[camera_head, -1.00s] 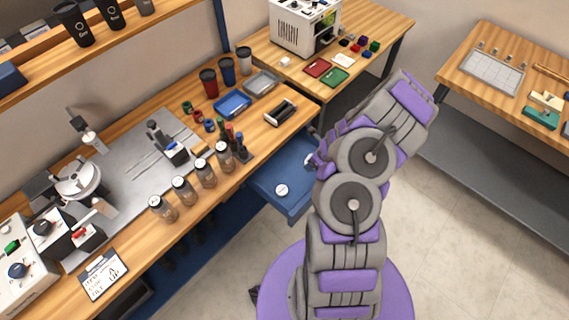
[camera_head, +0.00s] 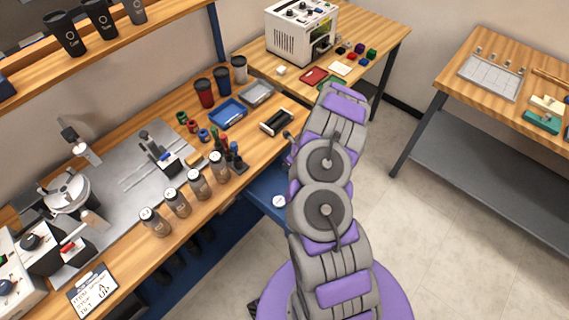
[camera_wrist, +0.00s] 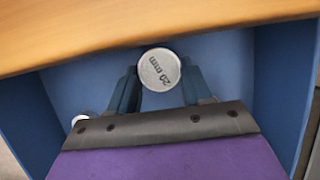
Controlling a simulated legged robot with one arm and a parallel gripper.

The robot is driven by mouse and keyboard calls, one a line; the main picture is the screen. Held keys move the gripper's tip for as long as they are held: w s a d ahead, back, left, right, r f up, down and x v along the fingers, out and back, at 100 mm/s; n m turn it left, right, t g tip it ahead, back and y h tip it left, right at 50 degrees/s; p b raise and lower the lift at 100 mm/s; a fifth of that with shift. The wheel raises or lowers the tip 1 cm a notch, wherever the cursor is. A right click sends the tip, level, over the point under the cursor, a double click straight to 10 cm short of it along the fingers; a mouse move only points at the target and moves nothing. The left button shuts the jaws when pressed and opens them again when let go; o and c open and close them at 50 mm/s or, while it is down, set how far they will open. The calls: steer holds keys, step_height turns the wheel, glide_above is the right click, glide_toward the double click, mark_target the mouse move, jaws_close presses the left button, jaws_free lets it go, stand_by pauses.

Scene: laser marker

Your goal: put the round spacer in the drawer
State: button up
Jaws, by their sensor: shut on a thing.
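The round spacer (camera_wrist: 158,69) is a pale disc marked "20 mm". My gripper (camera_wrist: 160,76) is shut on it, with one finger on each side. In the wrist view it is held over the open blue drawer (camera_wrist: 217,52), which also shows under the workbench in the head view (camera_head: 262,188). I cannot tell its height above the drawer floor. A white round piece (camera_wrist: 80,119) lies in the drawer at the left, partly hidden by my gripper; it also shows in the head view (camera_head: 279,201). In the head view my arm hides much of the drawer.
The wooden workbench (camera_head: 255,142) edge runs along the drawer's far side in the wrist view. Several jars (camera_head: 198,184), a blue tray (camera_head: 228,113) and a black holder (camera_head: 277,122) stand on it. The floor to the right of my arm is clear.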

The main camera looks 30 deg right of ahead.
mark_target(280, 166)
steer(key=w+a+f, duration=0.1)
steer(key=w+a+f+b, duration=0.1)
steer(key=shift+w+a, duration=0.15)
steer(key=shift+w, duration=0.25)
steer(key=shift+d, duration=0.2)
steer(key=o, duration=0.9)
steer(key=shift+d+f, duration=0.1)
steer(key=shift+d, duration=0.15)
steer(key=shift+o, duration=1.4)
steer(key=shift+s+a, duration=0.1)
steer(key=shift+a, duration=0.15)
